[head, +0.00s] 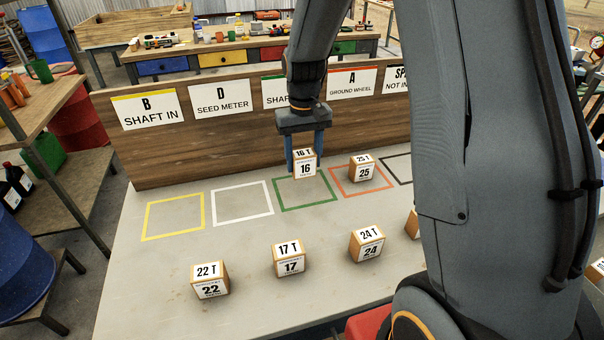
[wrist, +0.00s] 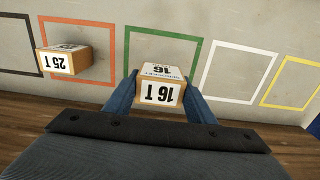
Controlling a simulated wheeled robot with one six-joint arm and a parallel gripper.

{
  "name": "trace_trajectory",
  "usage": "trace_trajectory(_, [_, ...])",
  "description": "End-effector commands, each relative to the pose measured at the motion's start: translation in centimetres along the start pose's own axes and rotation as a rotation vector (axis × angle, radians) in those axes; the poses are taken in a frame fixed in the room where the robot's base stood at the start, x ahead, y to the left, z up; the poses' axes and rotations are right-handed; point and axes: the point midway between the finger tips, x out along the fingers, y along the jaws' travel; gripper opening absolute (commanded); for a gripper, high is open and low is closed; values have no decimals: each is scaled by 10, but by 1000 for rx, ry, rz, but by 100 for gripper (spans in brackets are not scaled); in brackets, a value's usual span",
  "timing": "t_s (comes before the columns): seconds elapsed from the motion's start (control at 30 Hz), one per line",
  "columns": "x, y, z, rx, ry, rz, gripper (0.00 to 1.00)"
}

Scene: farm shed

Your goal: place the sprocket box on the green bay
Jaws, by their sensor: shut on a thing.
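My gripper (head: 306,161) has its blue fingers shut on a sprocket box marked 16 T (head: 305,168). The box is at the back part of the green bay outline (head: 280,193). In the wrist view the 16 T box (wrist: 161,86) sits between the fingers (wrist: 160,96), over the lower part of the green outline (wrist: 127,70). I cannot tell whether the box touches the table or hangs just above it. The sign behind the green bay is partly hidden by my arm.
A 25 T box (head: 362,168) stands in the orange bay (head: 378,190), right of green. White (head: 243,220) and yellow (head: 174,236) bays are empty. Boxes 22 T (head: 210,281), 17 T (head: 288,259) and 24 T (head: 366,244) stand in front. A wooden signboard (head: 200,150) rises behind.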

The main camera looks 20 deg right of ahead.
Motion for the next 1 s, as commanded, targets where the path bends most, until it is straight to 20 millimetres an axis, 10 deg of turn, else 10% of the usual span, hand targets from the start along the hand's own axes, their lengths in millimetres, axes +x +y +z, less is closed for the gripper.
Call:
trace_trajectory(0.43, [49, -2, 1, -3, -2, 0, 25])
trace_trajectory(0.9, [58, -2, 0, -4, 0, 0, 25])
trace_trajectory(0.93, [57, -2, 0, -4, 0, 0, 55])
trace_trajectory(1.0, [57, -2, 0, -4, 0, 0, 67])
